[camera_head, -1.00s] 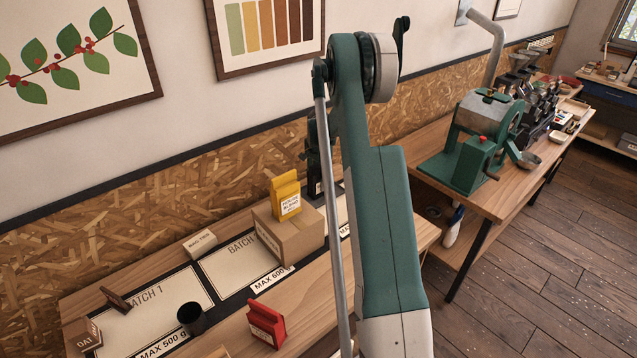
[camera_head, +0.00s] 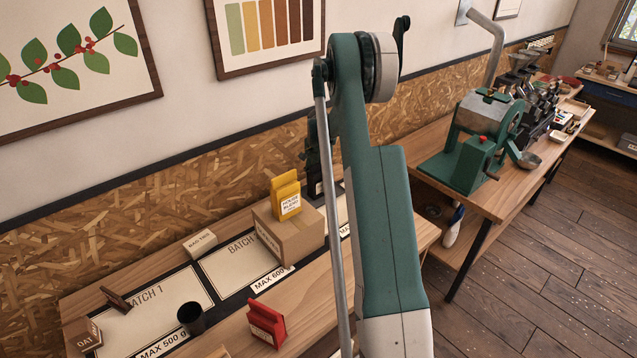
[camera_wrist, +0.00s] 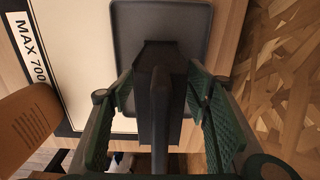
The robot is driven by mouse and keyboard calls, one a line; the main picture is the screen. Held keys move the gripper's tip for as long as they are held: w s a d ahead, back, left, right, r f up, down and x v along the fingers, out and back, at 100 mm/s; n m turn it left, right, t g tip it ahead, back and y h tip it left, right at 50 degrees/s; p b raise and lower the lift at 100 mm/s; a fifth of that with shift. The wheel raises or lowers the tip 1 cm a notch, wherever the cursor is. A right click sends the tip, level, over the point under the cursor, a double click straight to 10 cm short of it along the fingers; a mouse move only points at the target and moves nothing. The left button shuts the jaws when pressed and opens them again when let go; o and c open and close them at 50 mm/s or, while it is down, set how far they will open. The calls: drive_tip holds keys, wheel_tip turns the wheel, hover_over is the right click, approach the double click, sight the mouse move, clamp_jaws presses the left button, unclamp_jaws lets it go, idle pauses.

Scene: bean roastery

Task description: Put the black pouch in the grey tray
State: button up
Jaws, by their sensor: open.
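In the wrist view the black pouch (camera_wrist: 147,85) stands between the two green-padded fingers of my gripper (camera_wrist: 160,115). My gripper is open, with a gap showing on each side of the pouch. The grey tray (camera_wrist: 127,35) lies under and behind the pouch, its rim showing at the top. The pouch appears to be over or in the tray; whether its base touches the tray floor is hidden.
A MAX 700 label (camera_wrist: 29,50) and a cardboard box (camera_wrist: 28,118) are on the left in the wrist view. In the head view a yellow pouch (camera_head: 286,196) stands on a box (camera_head: 287,235); a red pouch (camera_head: 266,325) and a dark cup (camera_head: 191,319) stand nearer.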

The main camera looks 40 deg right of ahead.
sight(317, 164)
wheel_tip(317, 164, up, 12)
idle(0.6)
idle(0.5)
drive_tip(key=shift+a+r, duration=0.4)
drive_tip(key=s+a+r+n+t, duration=0.1)
drive_tip(key=s+a+r+n, duration=0.2)
drive_tip(key=a+r, duration=0.3)
drive_tip(key=s+a+r+n+t, duration=0.1)
drive_tip(key=s+a+r, duration=0.5)
drive_tip(key=a, duration=0.7)
drive_tip(key=s+a+r+n+t+h, duration=0.1)
drive_tip(key=s+a+r+n, duration=0.3)
drive_tip(key=a+r, duration=0.4)
drive_tip(key=shift+s+a+r+n, duration=0.1)
drive_tip(key=shift+s+a+n, duration=0.05)
drive_tip(key=shift+a, duration=0.4)
drive_tip(key=shift+s+a+n, duration=0.15)
drive_tip(key=shift+a, duration=0.35)
drive_tip(key=s+a+f+n+t, duration=0.1)
drive_tip(key=s+a+n, duration=0.3)
drive_tip(key=s+a, duration=0.6)
drive_tip(key=s+a+f+n+t+y, duration=0.1)
drive_tip(key=s+a+n, duration=0.4)
drive_tip(key=s+a, duration=0.5)
drive_tip(key=s+f+t, duration=0.1)
drive_tip(key=s+t, duration=0.1)
drive_tip(key=s, duration=0.4)
drive_tip(key=shift+f, duration=0.2)
